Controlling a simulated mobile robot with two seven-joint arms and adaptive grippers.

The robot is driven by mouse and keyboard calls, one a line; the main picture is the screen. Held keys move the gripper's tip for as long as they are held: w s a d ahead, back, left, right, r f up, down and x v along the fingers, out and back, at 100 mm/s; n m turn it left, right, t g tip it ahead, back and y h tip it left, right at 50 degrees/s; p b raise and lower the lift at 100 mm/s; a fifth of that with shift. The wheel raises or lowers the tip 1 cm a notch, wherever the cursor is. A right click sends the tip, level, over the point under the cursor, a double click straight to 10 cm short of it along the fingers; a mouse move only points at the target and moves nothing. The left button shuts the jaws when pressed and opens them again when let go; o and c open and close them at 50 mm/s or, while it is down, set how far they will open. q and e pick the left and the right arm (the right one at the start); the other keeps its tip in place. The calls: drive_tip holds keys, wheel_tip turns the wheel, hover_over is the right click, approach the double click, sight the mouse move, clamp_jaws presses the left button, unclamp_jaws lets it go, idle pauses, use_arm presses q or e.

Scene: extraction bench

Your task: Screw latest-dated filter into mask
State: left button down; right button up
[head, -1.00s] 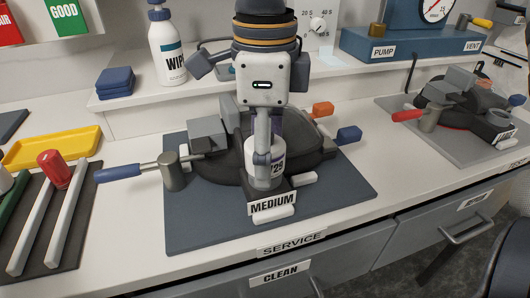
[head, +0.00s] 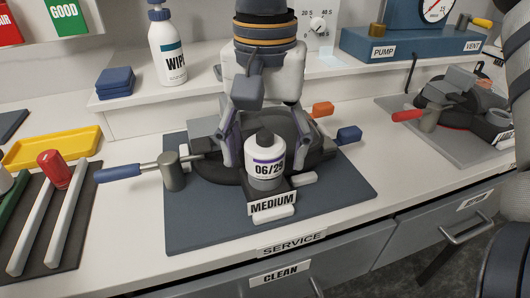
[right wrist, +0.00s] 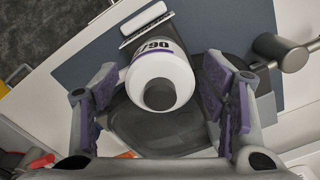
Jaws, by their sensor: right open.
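A white filter (head: 265,163) with a dark knob on top and a purple band is labelled 06/29. It stands upright at the front of the dark mask (head: 215,166), above the MEDIUM label (head: 272,203). The mask rests on a blue-grey mat (head: 200,225). My right gripper (head: 262,155) is open, its fingers spread behind and on either side of the filter, apart from it. The right wrist view shows the filter (right wrist: 160,75) between the open fingers with clear gaps. Whether the filter is fully seated cannot be told. My left gripper is not in view.
A blue-handled clamp (head: 120,173) stands left of the mask. A second mask (head: 455,98) with a red-handled clamp is at the right. The mat's front is clear.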

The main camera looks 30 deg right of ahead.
drive_tip(key=c, duration=1.3)
drive_tip(key=m, duration=1.2)
drive_tip(key=shift+m, duration=0.3)
drive_tip(key=m, duration=0.8)
drive_tip(key=shift+m, duration=0.3)
drive_tip(key=m, duration=0.6)
drive_tip(key=shift+f+m, duration=0.1)
drive_tip(key=shift+m, duration=0.2)
drive_tip(key=o, duration=1.3)
